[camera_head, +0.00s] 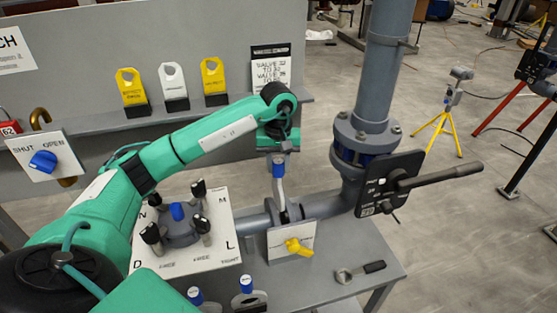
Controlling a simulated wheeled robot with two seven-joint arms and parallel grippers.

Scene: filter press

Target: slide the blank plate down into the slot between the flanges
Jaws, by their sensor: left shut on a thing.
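My left gripper (279,150) points down and is shut on the blue top of the blank plate (279,185). The plate is pale grey and narrow as seen from here, hanging nearly upright. Its lower end is at the flanges (270,214) on the horizontal grey pipe, at the slot between them. I cannot tell how deep it sits, since the lower part is hidden. My right gripper is not in view.
A panel with a yellow handle (298,247) stands before the flanges. A wrench (360,271) lies at the right. A lettered board with black knobs (187,228) is on the left, a vertical pipe (380,70) behind right. Blue-topped pieces (246,290) stand in front.

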